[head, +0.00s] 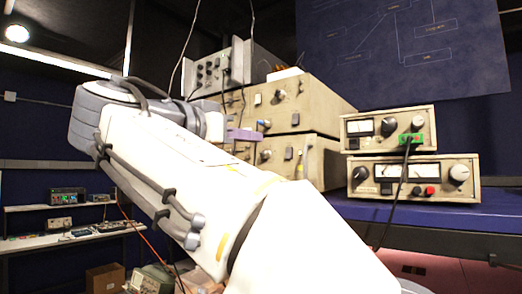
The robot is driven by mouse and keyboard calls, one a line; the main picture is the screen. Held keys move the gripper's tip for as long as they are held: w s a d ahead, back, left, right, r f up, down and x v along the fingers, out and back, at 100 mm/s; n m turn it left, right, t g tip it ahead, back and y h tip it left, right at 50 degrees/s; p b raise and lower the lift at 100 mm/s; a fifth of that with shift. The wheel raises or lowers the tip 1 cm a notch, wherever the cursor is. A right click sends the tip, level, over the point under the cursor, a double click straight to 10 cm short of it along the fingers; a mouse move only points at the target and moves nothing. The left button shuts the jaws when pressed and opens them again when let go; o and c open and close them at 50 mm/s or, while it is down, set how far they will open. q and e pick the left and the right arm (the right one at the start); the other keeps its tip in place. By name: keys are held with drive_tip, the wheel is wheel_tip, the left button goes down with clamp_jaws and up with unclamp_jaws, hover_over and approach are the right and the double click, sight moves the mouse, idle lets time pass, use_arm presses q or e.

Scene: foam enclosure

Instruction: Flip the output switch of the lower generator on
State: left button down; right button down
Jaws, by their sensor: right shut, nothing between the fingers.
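Two wide beige generators are stacked on the blue bench at the middle. The lower generator (325,165) has a dark knob (265,155) and small switch-like parts (289,153) on its front. The left part of its front is hidden by my right arm. The upper generator (318,95) sits directly on it. My right gripper (246,135) is shut and empty, its purplish fingertips in front of the generators near the seam between them. Whether it touches a panel cannot be told. Which part is the output switch, and its position, is too small to tell. My left gripper is not in view.
A grey instrument (262,64) with cables stands on top of the stack. Two smaller meter units (388,126) are stacked to the right, a black cable hanging from a green plug (411,139). The blue bench (480,212) is bare at far right. Shelves with equipment stand at left.

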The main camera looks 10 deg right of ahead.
drive_tip(key=v, duration=0.3)
drive_tip(key=shift+s+a+r, duration=0.15)
drive_tip(key=shift+r, duration=0.15)
drive_tip(key=w+a+f+n+y, duration=0.2)
drive_tip(key=w+f+n+y, duration=0.25)
drive_tip(key=f+n, duration=0.5)
wheel_tip(320, 180, down, 20)
drive_tip(key=s+n+g+y+b, duration=0.1)
drive_tip(key=s+n+g+y, duration=0.2)
drive_tip(key=n+g+y, duration=0.15)
drive_tip(key=s+d+f+n+g+y, duration=0.1)
drive_tip(key=s+f+g, duration=0.3)
drive_tip(key=s+f, duration=0.7)
drive_tip(key=s+d+f+n+g+y+b, duration=0.1)
drive_tip(key=s+f+g+y, duration=0.3)
drive_tip(key=s+f, duration=0.7)
wheel_tip(320, 180, down, 5)
drive_tip(key=shift+s+d+r, duration=0.1)
drive_tip(key=shift+s+d, duration=0.2)
drive_tip(key=shift+d, duration=0.25)
